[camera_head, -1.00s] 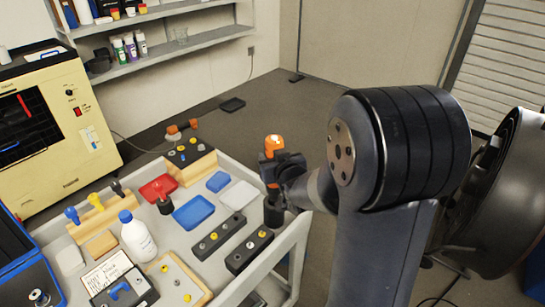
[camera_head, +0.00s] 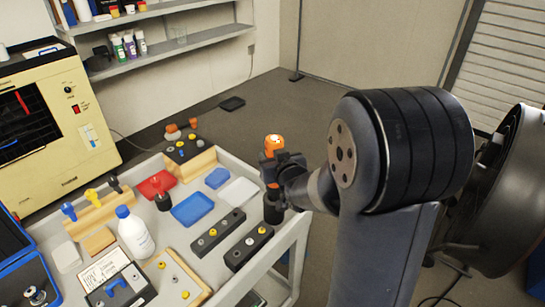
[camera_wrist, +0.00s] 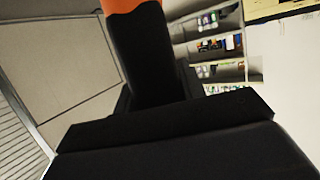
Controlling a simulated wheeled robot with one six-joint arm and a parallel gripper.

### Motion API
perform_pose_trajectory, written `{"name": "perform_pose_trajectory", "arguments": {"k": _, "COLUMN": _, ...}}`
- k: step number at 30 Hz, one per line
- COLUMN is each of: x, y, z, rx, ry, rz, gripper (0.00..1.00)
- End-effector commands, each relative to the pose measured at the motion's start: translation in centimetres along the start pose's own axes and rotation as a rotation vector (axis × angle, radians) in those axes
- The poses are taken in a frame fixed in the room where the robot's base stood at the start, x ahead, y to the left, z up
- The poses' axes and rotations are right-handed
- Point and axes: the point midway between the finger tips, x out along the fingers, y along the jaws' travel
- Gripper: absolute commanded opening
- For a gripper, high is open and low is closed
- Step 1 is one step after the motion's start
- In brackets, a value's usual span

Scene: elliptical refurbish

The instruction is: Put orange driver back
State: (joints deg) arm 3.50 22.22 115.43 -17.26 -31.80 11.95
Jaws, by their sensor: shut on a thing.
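The orange driver (camera_head: 274,143) is upright in my gripper (camera_head: 284,167), above the right corner of the cart. My gripper is shut around its dark lower handle, and the orange top sticks out above. In the wrist view the driver's black and orange handle (camera_wrist: 142,55) rises from the gripper's dark jaws (camera_wrist: 160,112). A black cylinder (camera_head: 273,210) stands directly below the gripper at the cart's right corner. A bit of orange shows between them; I cannot tell whether the driver touches the cylinder.
The grey cart (camera_head: 290,240) is crowded. It holds a wooden rack (camera_head: 97,212) with blue, yellow and black handles, a second wooden block (camera_head: 199,164), a white bottle (camera_head: 134,234), blue trays (camera_head: 192,209) and black blocks (camera_head: 249,248). Free floor lies behind the cart.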

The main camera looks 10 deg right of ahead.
Motion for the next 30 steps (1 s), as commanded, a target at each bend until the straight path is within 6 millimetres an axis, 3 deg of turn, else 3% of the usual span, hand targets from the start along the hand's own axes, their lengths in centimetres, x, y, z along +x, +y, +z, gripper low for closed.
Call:
{"name": "perform_pose_trajectory", "arguments": {"k": 14, "x": 0.5, "y": 0.0, "z": 1.5, "rx": 0.0, "ry": 0.004, "rz": 0.0, "gripper": 0.0}}
{"name": "perform_pose_trajectory", "arguments": {"k": 30, "x": 0.6, "y": 0.0, "z": 1.8, "rx": 0.0, "ry": 0.004, "rz": 0.0, "gripper": 0.0}}
